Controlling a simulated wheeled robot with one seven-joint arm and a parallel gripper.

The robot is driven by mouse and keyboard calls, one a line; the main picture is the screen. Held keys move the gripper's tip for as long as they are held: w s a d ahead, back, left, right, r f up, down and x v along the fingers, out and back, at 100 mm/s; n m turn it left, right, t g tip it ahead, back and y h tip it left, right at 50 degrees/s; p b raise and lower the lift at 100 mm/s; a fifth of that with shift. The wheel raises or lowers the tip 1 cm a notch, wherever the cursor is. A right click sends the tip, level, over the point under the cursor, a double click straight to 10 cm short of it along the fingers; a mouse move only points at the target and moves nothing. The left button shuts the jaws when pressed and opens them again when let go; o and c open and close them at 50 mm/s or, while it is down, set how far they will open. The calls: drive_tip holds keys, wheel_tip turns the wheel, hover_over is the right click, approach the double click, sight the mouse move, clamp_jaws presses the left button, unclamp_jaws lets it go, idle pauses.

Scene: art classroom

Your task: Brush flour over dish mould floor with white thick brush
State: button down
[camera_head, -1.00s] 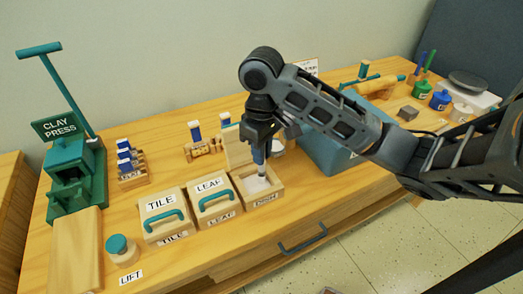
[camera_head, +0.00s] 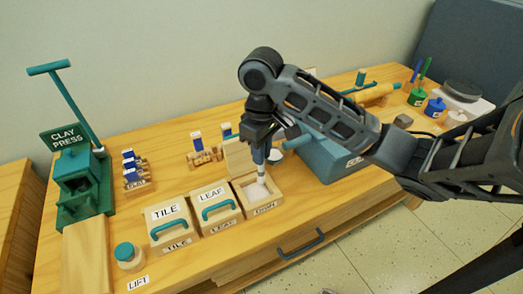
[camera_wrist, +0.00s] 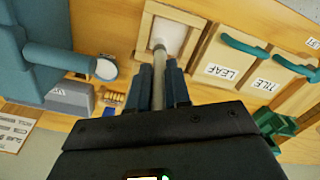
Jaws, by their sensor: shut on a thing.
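The dish mould (camera_head: 277,203) is an open wooden box labelled DISH, with its lid raised behind it. Its floor looks whitish; I cannot tell how evenly flour covers it. My gripper (camera_head: 261,146) is above the mould, shut on the brush (camera_head: 261,172), which points down with its pale tip inside the mould. In the wrist view the brush (camera_wrist: 158,68) reaches from between my gripper's fingers (camera_wrist: 158,90) to the pale floor of the mould (camera_wrist: 146,30). The tip seems at or close to the floor; exact contact is unclear.
The closed leaf mould (camera_head: 215,208) and tile mould (camera_head: 170,224) stand left of the dish mould. A blue bin (camera_head: 325,160) is close on its right. The green clay press (camera_head: 82,185) stands far left. Brush racks (camera_head: 203,155) stand behind.

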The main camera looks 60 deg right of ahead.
wheel_tip(320, 180, up, 3)
drive_tip(key=shift+f+p, duration=0.1)
drive_tip(key=shift+p, duration=0.5)
drive_tip(key=shift+r, duration=1.2)
